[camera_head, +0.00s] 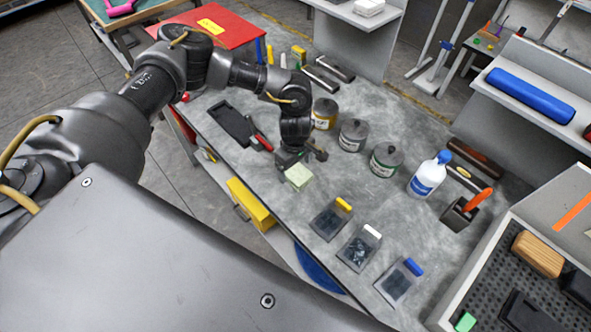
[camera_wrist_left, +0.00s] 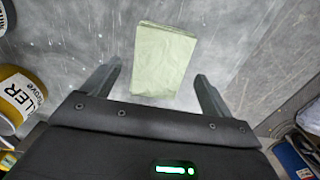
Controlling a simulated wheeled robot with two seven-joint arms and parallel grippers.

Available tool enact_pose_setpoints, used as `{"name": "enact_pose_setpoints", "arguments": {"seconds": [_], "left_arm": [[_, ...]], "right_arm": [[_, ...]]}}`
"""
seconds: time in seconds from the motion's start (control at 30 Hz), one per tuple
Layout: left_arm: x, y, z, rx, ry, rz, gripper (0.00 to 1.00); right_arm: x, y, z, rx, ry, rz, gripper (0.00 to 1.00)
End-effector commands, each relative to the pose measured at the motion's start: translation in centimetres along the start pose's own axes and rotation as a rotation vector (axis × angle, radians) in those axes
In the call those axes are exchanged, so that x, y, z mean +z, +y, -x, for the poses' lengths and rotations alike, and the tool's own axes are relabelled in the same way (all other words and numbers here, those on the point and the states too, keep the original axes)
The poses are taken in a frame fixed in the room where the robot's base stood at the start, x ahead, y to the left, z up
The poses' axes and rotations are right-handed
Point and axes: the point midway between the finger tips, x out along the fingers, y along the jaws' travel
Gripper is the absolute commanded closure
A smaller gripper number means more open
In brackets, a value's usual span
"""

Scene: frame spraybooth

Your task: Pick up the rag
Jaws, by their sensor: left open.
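The rag (camera_head: 299,177) is a pale green folded cloth lying on the grey workbench (camera_head: 262,187). In the left wrist view the rag (camera_wrist_left: 163,60) lies flat ahead of the fingers, slightly left of the middle of the gap. My left gripper (camera_head: 300,160) is just above and behind the rag in the head view. In the left wrist view its two fingers (camera_wrist_left: 157,85) are spread apart with nothing between them but the near end of the rag in line with the gap. I cannot tell the exact height. My right gripper is not seen.
Several cans stand close by, one labelled filler (camera_wrist_left: 20,95); a grey-lidded can (camera_head: 353,135) is right of the gripper. A white bottle (camera_head: 429,174) stands further right. Trays with coloured handles (camera_head: 331,220) lie in front. A black tray (camera_head: 231,123) lies left.

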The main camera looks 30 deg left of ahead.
Motion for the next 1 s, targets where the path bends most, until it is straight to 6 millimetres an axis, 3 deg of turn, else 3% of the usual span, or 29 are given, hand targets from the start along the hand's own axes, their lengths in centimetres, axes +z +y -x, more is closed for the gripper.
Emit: {"name": "enact_pose_setpoints", "arguments": {"seconds": [0.2,0.43,0.8,1.0], "left_arm": [[0.0,-0.1,-1.9,-0.001,-0.001,0.0,0.15],[0.0,0.0,-2.0,0.0,-0.001,0.0,0.16],[0.0,0.0,-2.0,0.0,-0.001,0.001,0.63],[0.0,0.0,-2.0,0.0,-0.001,0.0,0.63]], "right_arm": [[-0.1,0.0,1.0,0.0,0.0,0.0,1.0],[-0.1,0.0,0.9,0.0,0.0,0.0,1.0],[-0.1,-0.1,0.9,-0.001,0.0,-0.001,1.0],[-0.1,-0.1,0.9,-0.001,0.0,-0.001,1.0]]}}
